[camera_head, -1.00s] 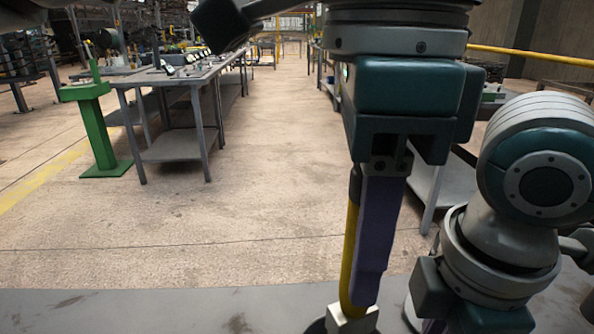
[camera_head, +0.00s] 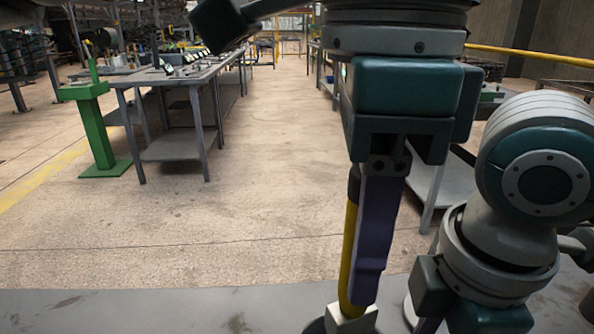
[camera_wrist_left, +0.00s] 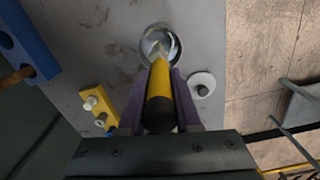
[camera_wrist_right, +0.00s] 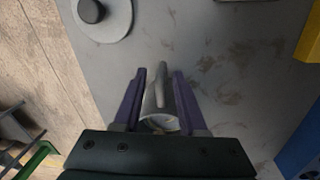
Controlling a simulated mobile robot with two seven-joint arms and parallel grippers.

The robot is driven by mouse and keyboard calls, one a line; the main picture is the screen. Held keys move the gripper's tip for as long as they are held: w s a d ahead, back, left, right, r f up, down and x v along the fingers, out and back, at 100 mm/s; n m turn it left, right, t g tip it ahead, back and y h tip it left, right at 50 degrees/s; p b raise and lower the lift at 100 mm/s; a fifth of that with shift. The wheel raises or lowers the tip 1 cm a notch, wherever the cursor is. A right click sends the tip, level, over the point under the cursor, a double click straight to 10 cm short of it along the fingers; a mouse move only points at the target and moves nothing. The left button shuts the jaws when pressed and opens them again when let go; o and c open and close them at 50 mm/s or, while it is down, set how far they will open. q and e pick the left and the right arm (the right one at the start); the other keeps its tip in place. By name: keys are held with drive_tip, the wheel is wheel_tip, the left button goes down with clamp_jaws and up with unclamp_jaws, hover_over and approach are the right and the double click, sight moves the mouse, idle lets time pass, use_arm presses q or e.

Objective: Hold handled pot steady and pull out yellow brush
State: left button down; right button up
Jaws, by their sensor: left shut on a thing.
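My left gripper (camera_head: 365,275) points down and is shut on the yellow brush (camera_head: 348,260), which stands nearly upright. In the left wrist view the brush (camera_wrist_left: 160,92) lies between the purple fingers, and its pale lower end is at the mouth of the grey handled pot (camera_wrist_left: 161,42). Only a sliver of the pot shows at the bottom edge of the head view. In the right wrist view my right gripper (camera_wrist_right: 160,75) has its fingers on either side of the pot's handle (camera_wrist_right: 162,80), with gaps beside it. The pot's rim is partly hidden there.
The grey tabletop (camera_head: 150,312) has free room to the left. A pale disc with a dark knob (camera_wrist_left: 203,84), a yellow block (camera_wrist_left: 97,105) and a blue holed block (camera_wrist_left: 28,42) stand around the pot. Beyond the table edge is open floor.

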drive_tip(key=shift+o, duration=0.6)
